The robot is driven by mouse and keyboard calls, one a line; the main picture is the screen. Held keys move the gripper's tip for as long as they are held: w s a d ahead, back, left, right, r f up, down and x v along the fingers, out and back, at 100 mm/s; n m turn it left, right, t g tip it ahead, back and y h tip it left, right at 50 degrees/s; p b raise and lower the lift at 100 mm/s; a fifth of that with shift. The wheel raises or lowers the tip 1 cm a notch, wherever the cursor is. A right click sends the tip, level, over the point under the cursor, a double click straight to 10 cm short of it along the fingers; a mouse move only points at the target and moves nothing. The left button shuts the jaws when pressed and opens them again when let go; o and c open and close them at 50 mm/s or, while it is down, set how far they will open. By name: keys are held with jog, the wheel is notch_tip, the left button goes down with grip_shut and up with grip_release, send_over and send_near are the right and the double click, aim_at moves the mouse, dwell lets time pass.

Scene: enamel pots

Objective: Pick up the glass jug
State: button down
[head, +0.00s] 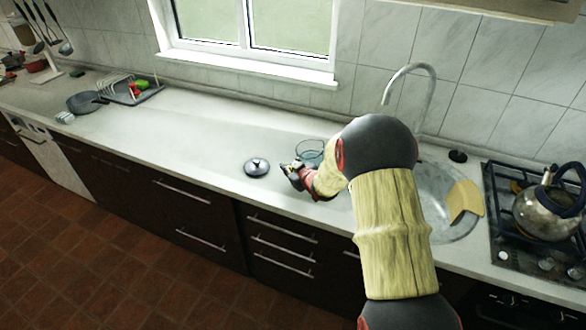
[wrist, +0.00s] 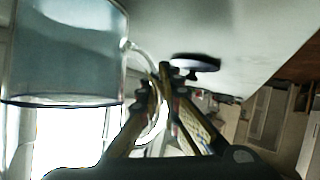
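The clear glass jug (head: 311,149) stands on the counter left of the sink in the head view, partly hidden by my arm. In the wrist view the jug (wrist: 65,55) fills the upper left, and its curved glass handle (wrist: 148,62) reaches toward my fingers. My gripper (head: 293,171) is at the jug's left front side in the head view. In the wrist view the fingers of my gripper (wrist: 158,84) are close together with the handle between them, so it looks shut on the handle. The jug appears upright and resting on the counter.
A dark lid (head: 257,167) with a knob lies on the counter left of my gripper; it also shows in the wrist view (wrist: 195,63). The sink (head: 455,232) and faucet (head: 412,70) are to the right, then a kettle (head: 548,212) on the stove.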

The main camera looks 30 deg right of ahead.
jog(key=shift+r, duration=0.35)
